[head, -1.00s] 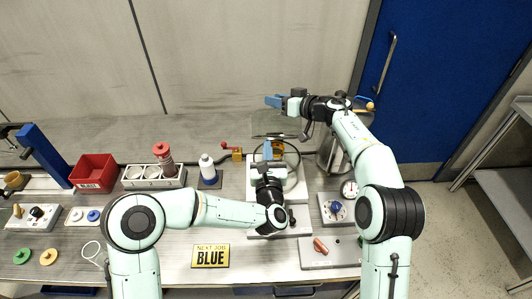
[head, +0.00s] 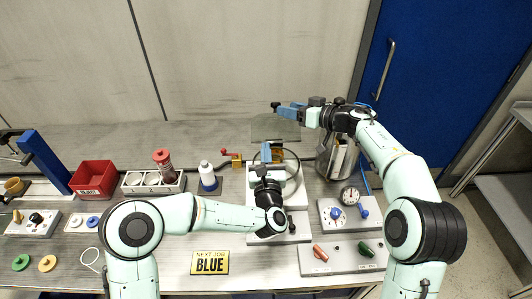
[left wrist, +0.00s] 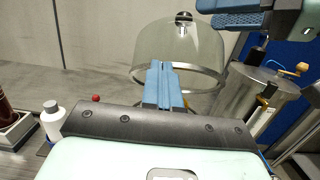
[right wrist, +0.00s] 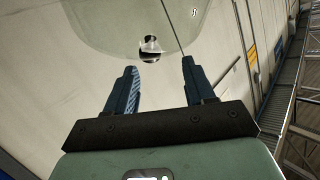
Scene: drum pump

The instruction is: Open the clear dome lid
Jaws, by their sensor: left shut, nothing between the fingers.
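The clear dome lid (head: 275,128) is a see-through greenish dome. Its knob (head: 275,106) is at the top, and its metal rim is lower, partly behind my left gripper. In the left wrist view the dome (left wrist: 160,45) looks upright. I cannot tell whether the rim rests on its base. My right gripper (head: 284,108) is at the height of the knob, just to its right. In the right wrist view its fingers (right wrist: 158,85) are open, with the knob (right wrist: 150,45) just beyond them and nothing held. My left gripper (head: 267,150) is shut and empty in front of the rim.
A metal drum (head: 337,160) stands right of the dome, below my right arm. A gauge box (head: 335,213) and a lever panel (head: 340,258) are nearer on the right. A white bottle (head: 207,177), a cup rack and a red bin (head: 93,177) stand left.

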